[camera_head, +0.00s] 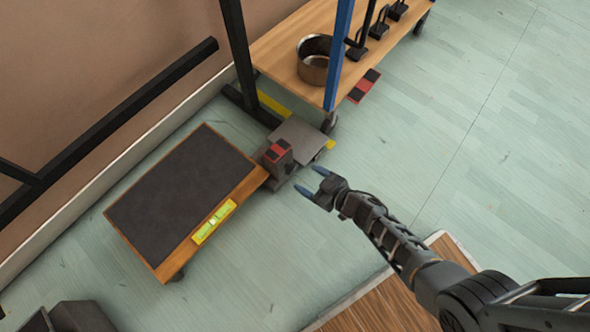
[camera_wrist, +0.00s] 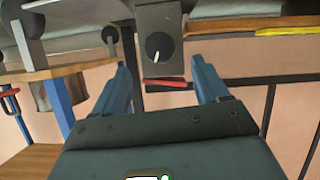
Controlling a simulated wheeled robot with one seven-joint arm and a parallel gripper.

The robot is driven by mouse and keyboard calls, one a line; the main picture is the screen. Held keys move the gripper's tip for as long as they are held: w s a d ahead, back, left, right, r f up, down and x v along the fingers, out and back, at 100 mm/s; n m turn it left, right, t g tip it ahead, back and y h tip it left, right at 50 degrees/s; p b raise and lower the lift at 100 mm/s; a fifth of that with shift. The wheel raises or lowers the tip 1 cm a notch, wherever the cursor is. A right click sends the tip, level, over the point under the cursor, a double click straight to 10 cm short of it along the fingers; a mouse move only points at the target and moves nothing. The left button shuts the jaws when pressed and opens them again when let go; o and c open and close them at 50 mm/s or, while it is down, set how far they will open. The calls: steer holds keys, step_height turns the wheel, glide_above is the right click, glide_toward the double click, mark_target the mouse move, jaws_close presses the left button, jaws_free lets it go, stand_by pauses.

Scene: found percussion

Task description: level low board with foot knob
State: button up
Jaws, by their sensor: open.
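The low board (camera_head: 175,195) has a dark top and a wooden edge and sits low over the floor. A yellow-green spirit level (camera_head: 213,222) lies along its near right edge; its bubble is too small to read. A grey foot box (camera_head: 280,168) with a red and black top stands at the board's right corner. In the wrist view the round black foot knob (camera_wrist: 158,47) with a white mark shows on the box's face. My gripper (camera_head: 313,180) is open and empty, to the right of the box. In the wrist view the knob appears between its fingers, apart from them.
A grey plate (camera_head: 300,138) and dark upright frame stand behind the box. A blue post (camera_head: 338,55) rises by a wooden cart (camera_head: 280,50) carrying a metal pot (camera_head: 314,60). A wooden platform (camera_head: 390,305) lies at the lower right. Floor between is clear.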

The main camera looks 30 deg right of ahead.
mark_target(294, 170)
steer(key=b+x, duration=0.2)
steer(key=x, duration=0.3)
steer(key=shift+w+a+f+b, duration=0.1)
steer(key=shift+w+f+b, duration=0.05)
steer(key=shift+b, duration=0.2)
steer(key=shift+w+a+f, duration=0.15)
steer(key=shift+w+a, duration=0.05)
steer(key=shift+w, duration=0.4)
steer(key=shift+c, duration=0.3)
steer(key=c, duration=0.9)
steer(key=shift+c, duration=0.3)
steer(key=o, duration=1)
